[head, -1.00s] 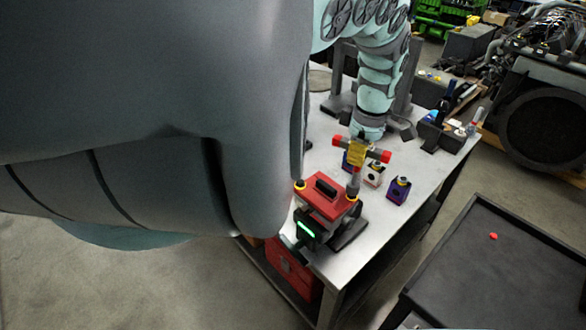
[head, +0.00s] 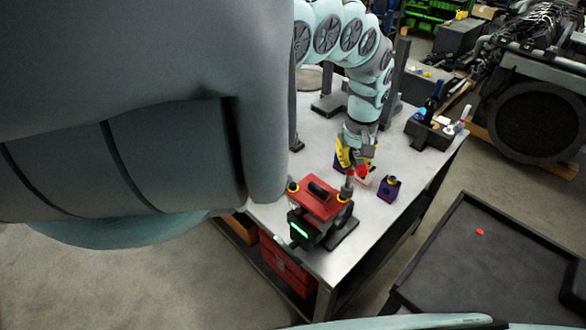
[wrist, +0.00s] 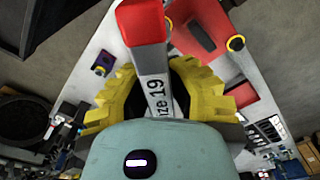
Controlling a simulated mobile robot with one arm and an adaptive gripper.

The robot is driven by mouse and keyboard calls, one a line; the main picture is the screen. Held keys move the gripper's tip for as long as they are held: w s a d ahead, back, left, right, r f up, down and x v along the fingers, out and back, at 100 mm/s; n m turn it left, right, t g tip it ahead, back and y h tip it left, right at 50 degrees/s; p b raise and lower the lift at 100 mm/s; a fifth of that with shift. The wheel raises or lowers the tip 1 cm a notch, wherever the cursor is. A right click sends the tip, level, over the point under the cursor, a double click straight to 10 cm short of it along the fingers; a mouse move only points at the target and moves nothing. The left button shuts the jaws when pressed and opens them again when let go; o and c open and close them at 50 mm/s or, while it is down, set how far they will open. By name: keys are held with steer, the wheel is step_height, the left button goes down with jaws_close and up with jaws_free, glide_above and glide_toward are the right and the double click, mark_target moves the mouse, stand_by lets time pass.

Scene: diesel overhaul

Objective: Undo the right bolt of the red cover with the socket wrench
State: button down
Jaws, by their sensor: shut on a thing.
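The red cover (head: 319,204) sits on a machine with a green-lit display near the table's front. Its left bolt (head: 292,187) has a yellow ring and stands free. My gripper (head: 352,158) is shut on the socket wrench (head: 350,174), above and behind the right bolt. In the wrist view, the yellow fingers (wrist: 158,95) grip the wrench's grey bar marked "ize 19", with a red end (wrist: 143,22). That red end largely hides the right bolt there.
A dark holder (head: 429,133) with bottles is at the back right. A black cart (head: 440,262) with a small red piece (head: 480,232) stands right of the table.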

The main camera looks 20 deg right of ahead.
steer(key=m, duration=0.3)
steer(key=w+m, duration=0.1)
steer(key=shift+a, duration=0.3)
steer(key=shift+m, duration=0.3)
steer(key=shift+a+r, duration=0.1)
steer(key=shift+a, duration=0.1)
stand_by(0.5)
